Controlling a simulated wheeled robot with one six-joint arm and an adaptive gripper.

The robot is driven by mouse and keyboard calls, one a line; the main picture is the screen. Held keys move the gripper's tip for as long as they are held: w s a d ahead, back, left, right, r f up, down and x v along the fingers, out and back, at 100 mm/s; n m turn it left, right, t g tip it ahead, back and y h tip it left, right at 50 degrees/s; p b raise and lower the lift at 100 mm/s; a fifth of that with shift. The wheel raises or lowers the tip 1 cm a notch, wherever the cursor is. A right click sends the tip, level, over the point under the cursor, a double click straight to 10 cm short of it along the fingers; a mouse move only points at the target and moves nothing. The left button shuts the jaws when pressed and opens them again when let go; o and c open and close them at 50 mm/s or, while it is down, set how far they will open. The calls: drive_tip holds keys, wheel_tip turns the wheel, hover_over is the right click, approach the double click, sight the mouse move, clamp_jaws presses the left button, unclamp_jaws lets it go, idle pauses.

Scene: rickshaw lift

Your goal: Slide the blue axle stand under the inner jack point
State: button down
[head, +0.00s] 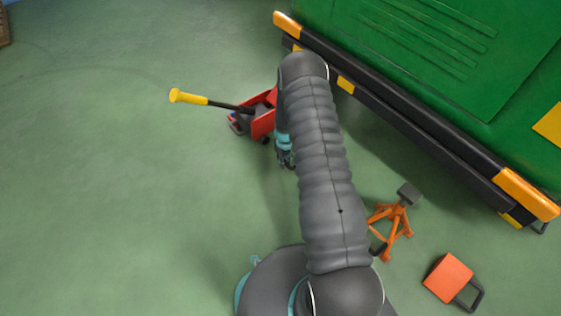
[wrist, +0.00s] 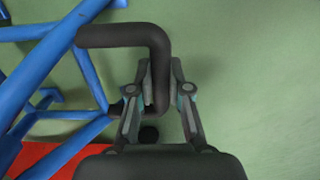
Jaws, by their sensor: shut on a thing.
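The blue axle stand (wrist: 42,68) fills the left of the wrist view, with its blue tubular legs and a dark bent handle (wrist: 120,36). My gripper (wrist: 160,78) is shut on the upright part of that handle. In the head view my gripper (head: 286,158) is just below the red trolley jack (head: 262,118), near the green rickshaw's (head: 420,60) left end. My arm hides most of the stand there. I cannot make out the inner jack point. Whether the stand touches the floor is unclear.
The jack's yellow-tipped handle (head: 188,97) sticks out to the left. An orange axle stand (head: 394,218) and an orange block with a dark handle (head: 449,277) are right of my arm. A red surface (wrist: 40,160) lies low in the wrist view. Floor at left is clear.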

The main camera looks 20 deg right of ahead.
drive_tip(key=shift+w+d+r+b, duration=0.1)
drive_tip(key=shift+w+d+b, duration=0.2)
drive_tip(key=shift+d, duration=0.6)
drive_tip(key=shift+w+d+f+b, duration=0.1)
drive_tip(key=shift+w+d+b, duration=0.2)
drive_tip(key=shift+d, duration=0.6)
drive_tip(key=shift+w+d+r+b, duration=0.1)
drive_tip(key=shift+w+d+b, duration=0.15)
drive_tip(key=shift+d, duration=0.65)
drive_tip(key=shift+w+d, duration=0.7)
drive_tip(key=shift+d, duration=1.6)
drive_tip(key=shift+w+d, duration=0.75)
drive_tip(key=shift+d, duration=1.5)
drive_tip(key=shift+w+d, duration=0.7)
drive_tip(key=shift+d, duration=1.6)
drive_tip(key=c, duration=1)
unclamp_jaws()
drive_tip(key=shift+o, duration=0.2)
drive_tip(key=shift+s, duration=0.1)
drive_tip(key=shift+a, duration=0.1)
wheel_tip(320, 180, up, 8)
drive_tip(key=p, duration=0.3)
drive_tip(key=shift+r, duration=0.2)
